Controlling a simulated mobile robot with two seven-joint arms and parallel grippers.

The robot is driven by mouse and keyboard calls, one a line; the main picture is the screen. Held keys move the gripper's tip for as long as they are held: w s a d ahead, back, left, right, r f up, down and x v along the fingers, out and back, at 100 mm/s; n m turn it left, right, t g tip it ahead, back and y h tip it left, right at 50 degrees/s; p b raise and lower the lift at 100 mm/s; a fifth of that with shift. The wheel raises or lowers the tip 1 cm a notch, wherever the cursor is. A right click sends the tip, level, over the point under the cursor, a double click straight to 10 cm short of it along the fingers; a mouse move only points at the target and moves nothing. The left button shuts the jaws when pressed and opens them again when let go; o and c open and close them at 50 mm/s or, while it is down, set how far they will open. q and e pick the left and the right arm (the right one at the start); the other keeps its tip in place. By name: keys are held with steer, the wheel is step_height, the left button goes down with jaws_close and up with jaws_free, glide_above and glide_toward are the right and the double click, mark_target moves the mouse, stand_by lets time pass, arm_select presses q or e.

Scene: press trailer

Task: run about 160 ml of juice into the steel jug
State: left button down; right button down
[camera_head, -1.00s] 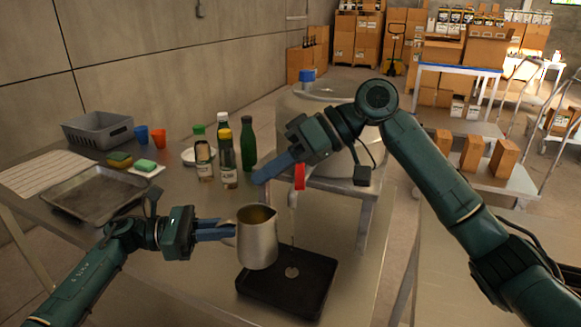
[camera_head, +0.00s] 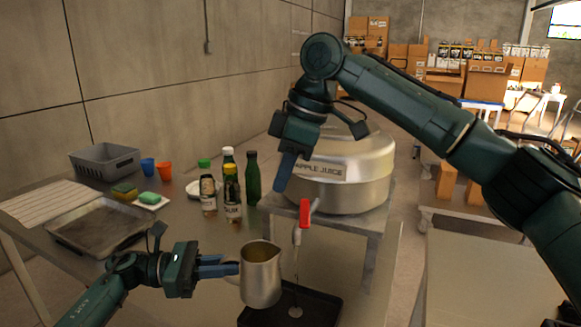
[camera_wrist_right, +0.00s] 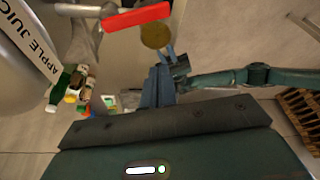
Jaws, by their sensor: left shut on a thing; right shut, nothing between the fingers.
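The steel jug (camera_head: 261,279) is upright, with a yellow-brown content or inside visible at its mouth. My left gripper (camera_head: 232,267) is shut on its handle side and holds it left of the tap spout (camera_head: 297,238). The red tap handle (camera_head: 305,213) hangs upright below the steel tank (camera_head: 345,180) labelled apple juice. A thin pale line runs from the spout to a pale spot on the black tray (camera_head: 320,306); I cannot tell if it is liquid. My right gripper (camera_head: 280,187) is shut and empty, above and left of the handle. The wrist view shows handle (camera_wrist_right: 137,17) and jug mouth (camera_wrist_right: 155,36).
Several bottles (camera_head: 232,198) stand behind the jug. Blue and orange cups (camera_head: 164,171), a grey crate (camera_head: 106,160), sponges (camera_head: 149,198) and a metal tray (camera_head: 100,226) are on the left. The tank's stand leg (camera_head: 370,258) is right of the tap.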

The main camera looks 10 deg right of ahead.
mark_target(301, 216)
arm_select(q)
steer(key=shift+r, duration=0.1)
arm_select(e)
step_height(301, 216, down, 6)
steer(key=d, duration=0.2)
steer(key=shift+s+r, duration=0.15)
steer(key=shift+s, duration=0.05)
steer(key=shift+s+d+n+g, duration=0.2)
steer(key=shift+d+n+g, duration=0.15)
steer(key=shift+n, duration=0.35)
stand_by(0.3)
steer(key=w+d, duration=0.1)
steer(key=d, duration=0.5)
stand_by(0.8)
steer(key=shift+w+d+r, duration=0.1)
steer(key=shift+w, duration=0.1)
